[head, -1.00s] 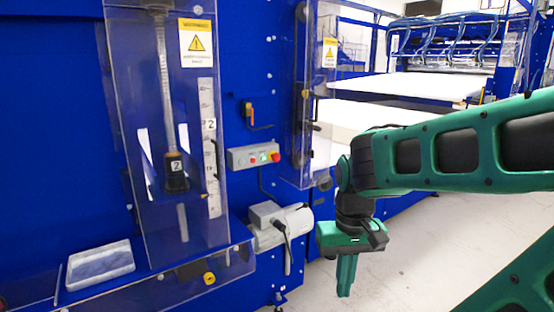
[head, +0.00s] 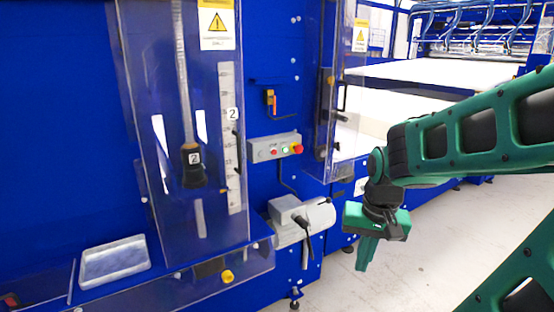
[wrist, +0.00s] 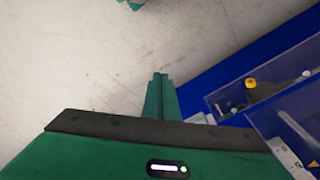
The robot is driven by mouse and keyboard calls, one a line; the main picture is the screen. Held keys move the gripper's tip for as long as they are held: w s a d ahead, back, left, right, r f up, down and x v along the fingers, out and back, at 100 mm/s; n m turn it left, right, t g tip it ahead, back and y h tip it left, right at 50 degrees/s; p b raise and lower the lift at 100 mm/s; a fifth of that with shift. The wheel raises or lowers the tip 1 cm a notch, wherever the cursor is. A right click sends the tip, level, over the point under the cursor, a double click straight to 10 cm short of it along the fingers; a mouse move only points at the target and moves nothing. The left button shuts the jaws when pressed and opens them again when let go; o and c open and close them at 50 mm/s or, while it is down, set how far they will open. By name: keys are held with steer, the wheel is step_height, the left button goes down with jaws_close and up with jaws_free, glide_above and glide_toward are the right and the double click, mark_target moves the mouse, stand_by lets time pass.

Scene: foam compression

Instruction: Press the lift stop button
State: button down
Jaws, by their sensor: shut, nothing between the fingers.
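A grey control box (head: 257,153) is mounted on the blue machine front in the head view. It carries a red button (head: 273,152), a green button (head: 285,150) and a larger red knob (head: 298,149) at its right end. Which one is the lift stop cannot be read. My gripper (head: 366,264) is shut and empty, pointing down, to the right of the box and lower in the picture, apart from it. The wrist view shows the closed fingers (wrist: 160,80) over the pale floor; the control box is not seen there.
A grey motor with a lever (head: 300,218) sticks out below the box. Clear guards (head: 215,180) stand left and right of it. A yellow knob (head: 227,276) sits on the lower ledge, with a silvery tray (head: 115,262) farther left. Floor (head: 400,260) beside my gripper is clear.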

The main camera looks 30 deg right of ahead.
steer(key=w+a+f+m+t+y, duration=0.2)
steer(key=w+m+t, duration=0.25)
steer(key=w, duration=0.75)
steer(key=w+a+f+m+t+y, duration=0.25)
steer(key=w+m, duration=0.25)
steer(key=w, duration=0.7)
steer(key=w+d+r+m+t+h, duration=0.1)
steer(key=w+d+r+m+t, duration=0.3)
steer(key=m, duration=0.5)
steer(key=w+d+r+m+t+h, duration=0.2)
steer(key=w+d+r+m+t, duration=0.3)
steer(key=r+m, duration=0.3)
steer(key=shift+w+m+t, duration=0.3)
steer(key=shift+w+m, duration=0.05)
steer(key=shift+w, duration=0.35)
steer(key=shift+a, duration=0.1)
